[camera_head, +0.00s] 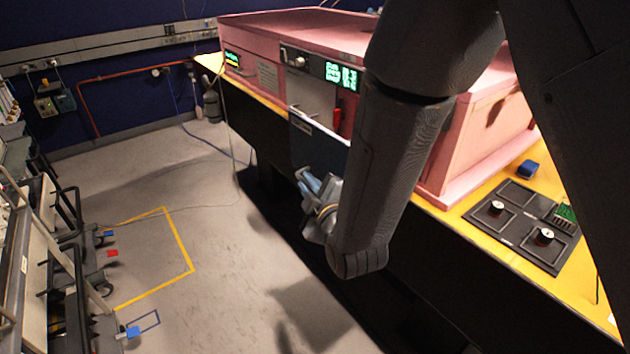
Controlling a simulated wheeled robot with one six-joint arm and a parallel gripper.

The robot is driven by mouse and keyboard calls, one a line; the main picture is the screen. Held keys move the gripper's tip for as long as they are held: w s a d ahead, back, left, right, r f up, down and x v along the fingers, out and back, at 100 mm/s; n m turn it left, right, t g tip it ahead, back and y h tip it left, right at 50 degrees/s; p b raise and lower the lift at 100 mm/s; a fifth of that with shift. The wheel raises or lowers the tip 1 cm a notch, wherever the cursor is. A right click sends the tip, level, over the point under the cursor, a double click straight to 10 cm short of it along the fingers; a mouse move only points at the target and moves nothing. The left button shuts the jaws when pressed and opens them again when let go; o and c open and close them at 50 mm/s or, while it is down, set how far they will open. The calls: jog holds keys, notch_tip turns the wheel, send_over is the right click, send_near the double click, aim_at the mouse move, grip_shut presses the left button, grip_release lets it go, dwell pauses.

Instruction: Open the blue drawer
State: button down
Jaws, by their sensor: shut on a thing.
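The blue drawer (312,146) shows as a dark blue-grey front panel with a pale top edge, low on the near side of the pink enclosure (455,150). It overlaps the yellow table edge, and my forearm covers its right part. My gripper (309,183) is at the lower part of this panel, pointing up toward it. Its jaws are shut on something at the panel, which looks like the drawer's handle. The grip itself is small and partly hidden by the gripper body. How far the drawer stands out is hard to tell.
Above the drawer are a grey panel (309,93), a red handle (338,115) and a green display (341,75). Carts stand at the left; the floor (215,225) between is clear.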

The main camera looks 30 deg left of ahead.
jog(key=c, duration=1.8)
grip_release()
jog(key=shift+c, duration=0.2)
jog(key=shift+s, duration=0.1)
jog(key=b+v, duration=0.2)
jog(key=v, duration=0.5)
jog(key=shift+s+d, duration=0.2)
jog(key=shift+d, duration=0.1)
